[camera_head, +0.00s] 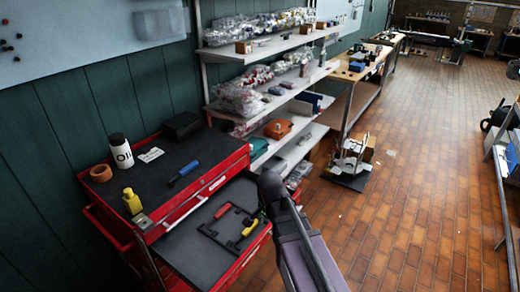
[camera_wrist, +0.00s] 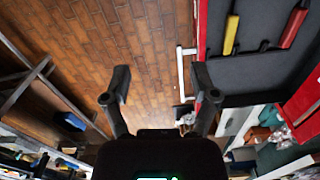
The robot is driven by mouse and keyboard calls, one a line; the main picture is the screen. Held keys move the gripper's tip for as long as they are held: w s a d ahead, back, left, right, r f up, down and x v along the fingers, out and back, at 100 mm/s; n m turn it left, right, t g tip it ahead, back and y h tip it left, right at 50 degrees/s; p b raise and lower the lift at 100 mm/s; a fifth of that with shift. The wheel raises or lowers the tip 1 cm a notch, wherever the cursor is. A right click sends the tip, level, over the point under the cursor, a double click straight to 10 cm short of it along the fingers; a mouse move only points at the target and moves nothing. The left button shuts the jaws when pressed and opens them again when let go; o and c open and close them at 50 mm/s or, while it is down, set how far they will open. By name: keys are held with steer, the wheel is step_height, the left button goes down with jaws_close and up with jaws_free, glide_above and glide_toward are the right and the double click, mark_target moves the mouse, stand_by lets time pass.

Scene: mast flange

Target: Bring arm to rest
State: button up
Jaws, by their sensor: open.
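My arm reaches in from the bottom of the head view, a dark jointed link with a purple-grey section, ending beside the red tool cart (camera_head: 178,230). My gripper (camera_wrist: 163,95) shows in the wrist view with its two dark fingers spread apart and nothing between them. Brown brick floor lies beyond the fingers. The cart's open drawer, with a yellow-handled tool (camera_wrist: 231,34) and a red-handled tool (camera_wrist: 293,25), is to the right of the fingers in the wrist view. In the head view my fingers are hard to make out.
On the cart top are a white oil bottle (camera_head: 121,151), a yellow bottle (camera_head: 132,201) and a blue-handled tool (camera_head: 183,174). Shelves (camera_head: 262,49) with bagged parts stand behind the cart. A small stand (camera_head: 352,160) is on the floor. Open brick floor (camera_head: 420,220) lies to the right.

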steer(key=s+d+n, duration=0.5)
steer(key=d+n, duration=0.4)
steer(key=d, duration=0.2)
steer(key=shift+s+d, duration=0.3)
steer(key=shift+s, duration=0.05)
